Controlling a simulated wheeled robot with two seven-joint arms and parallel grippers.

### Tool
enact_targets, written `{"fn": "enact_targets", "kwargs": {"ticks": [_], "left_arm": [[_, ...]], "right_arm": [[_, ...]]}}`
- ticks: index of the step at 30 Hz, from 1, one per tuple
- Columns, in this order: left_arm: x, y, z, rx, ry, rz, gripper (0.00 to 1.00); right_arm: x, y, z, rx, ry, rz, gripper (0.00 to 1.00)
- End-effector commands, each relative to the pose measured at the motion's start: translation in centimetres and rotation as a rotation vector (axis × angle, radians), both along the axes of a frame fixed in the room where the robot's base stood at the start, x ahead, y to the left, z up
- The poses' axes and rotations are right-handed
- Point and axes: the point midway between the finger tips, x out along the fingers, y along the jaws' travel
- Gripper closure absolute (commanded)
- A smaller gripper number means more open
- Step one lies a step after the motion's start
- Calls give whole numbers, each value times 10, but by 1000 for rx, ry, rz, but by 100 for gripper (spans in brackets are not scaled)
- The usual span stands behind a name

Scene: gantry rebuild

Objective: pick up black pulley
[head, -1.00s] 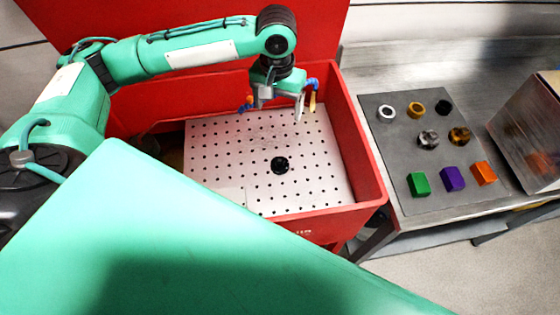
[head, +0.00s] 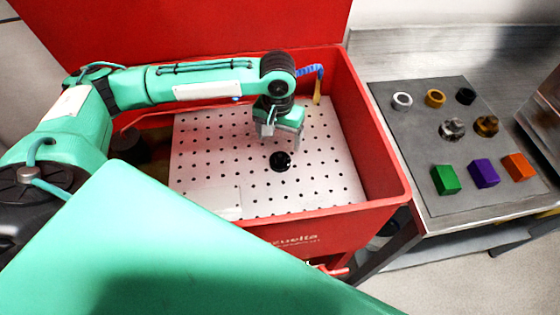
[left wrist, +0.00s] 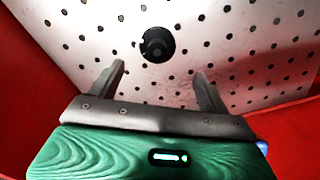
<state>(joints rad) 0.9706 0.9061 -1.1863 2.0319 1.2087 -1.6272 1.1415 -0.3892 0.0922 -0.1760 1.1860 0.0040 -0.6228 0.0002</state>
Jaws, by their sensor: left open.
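The black pulley (head: 280,161) lies on the white perforated plate (head: 205,160) inside the red bin. In the left wrist view the pulley (left wrist: 157,45) is a dark round piece just beyond the fingertips and roughly centred between them. My left gripper (head: 282,142) is open and empty, above the plate and close to the pulley on its far side. In the left wrist view its two fingers (left wrist: 160,75) are spread apart with nothing between them. My right gripper does not show in either view.
The red bin's walls (head: 385,165) surround the plate. A blue and orange tool (head: 317,85) stands at the bin's back right. On the right, a grey mat (head: 415,155) holds several rings, metallic pieces and coloured blocks. A metal box (head: 545,110) stands at the far right.

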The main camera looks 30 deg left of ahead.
Motion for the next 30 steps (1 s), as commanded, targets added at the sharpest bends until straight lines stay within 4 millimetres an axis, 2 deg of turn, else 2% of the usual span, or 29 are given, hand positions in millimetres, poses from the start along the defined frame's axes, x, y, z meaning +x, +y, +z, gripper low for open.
{"fn": "enact_targets", "kwargs": {"ticks": [3, 10, 18, 27, 28, 30], "left_arm": [[0, 0, -18, 0, 1, 1, 21], [-2, -2, -34, 0, 0, -1, 21], [-8, -6, -72, 0, 1, 0, 21], [-7, -6, -79, -1, -1, -1, 21], [-7, -6, -79, -1, -1, -1, 23], [-7, -6, -79, -1, -1, -1, 36]], "right_arm": [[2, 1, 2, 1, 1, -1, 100], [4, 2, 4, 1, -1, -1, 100], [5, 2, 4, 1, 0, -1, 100], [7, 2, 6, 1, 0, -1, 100], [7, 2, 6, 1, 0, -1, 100], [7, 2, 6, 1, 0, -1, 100]]}}
